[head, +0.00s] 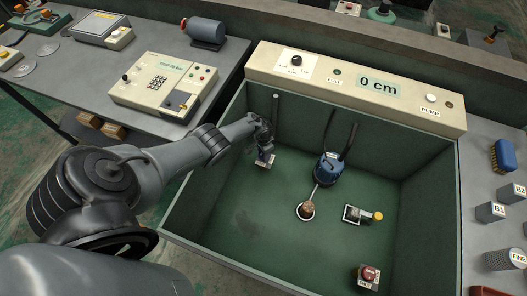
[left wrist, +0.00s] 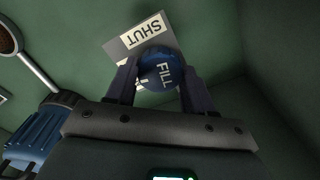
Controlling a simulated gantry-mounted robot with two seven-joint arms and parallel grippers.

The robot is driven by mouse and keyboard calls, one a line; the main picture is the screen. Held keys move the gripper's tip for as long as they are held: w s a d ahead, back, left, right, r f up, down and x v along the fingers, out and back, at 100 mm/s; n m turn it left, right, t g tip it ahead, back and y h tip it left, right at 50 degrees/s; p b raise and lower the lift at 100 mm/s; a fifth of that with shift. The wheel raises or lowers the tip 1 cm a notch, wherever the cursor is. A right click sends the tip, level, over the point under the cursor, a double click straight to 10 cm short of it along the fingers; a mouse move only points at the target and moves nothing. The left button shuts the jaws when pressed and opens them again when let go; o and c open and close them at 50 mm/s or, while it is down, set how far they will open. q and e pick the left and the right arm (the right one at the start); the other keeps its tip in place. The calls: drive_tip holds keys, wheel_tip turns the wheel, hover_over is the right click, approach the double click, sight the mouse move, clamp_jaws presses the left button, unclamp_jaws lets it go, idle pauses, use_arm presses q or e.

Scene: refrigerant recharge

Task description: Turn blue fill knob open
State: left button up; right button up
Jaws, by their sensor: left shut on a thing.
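The blue fill knob (left wrist: 160,72) shows between the two fingers of my left gripper (left wrist: 154,85) in the left wrist view, with "FILL" in white on it. A plate (left wrist: 146,32) reading "SHUT" lies behind the knob; other lettering on it is partly covered. In the head view my left gripper (head: 264,140) reaches down into the green tank at its back left, over the knob's small plate (head: 263,163). The fingers are shut on the knob. My right gripper is in neither view.
A panel (head: 320,75) on the back rim reads "0 cm". The tank's left wall is close to my left arm.

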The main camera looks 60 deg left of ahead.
use_arm(q)
drive_tip(key=shift+n, duration=0.9)
drive_tip(key=o, duration=1)
drive_tip(key=shift+o, duration=0.2)
drive_tip(key=shift+r+p, duration=0.6)
drive_tip(key=shift+p, duration=0.15)
wheel_tip(320, 180, up, 10)
drive_tip(key=p, duration=0.8)
drive_tip(key=shift+f, duration=0.2)
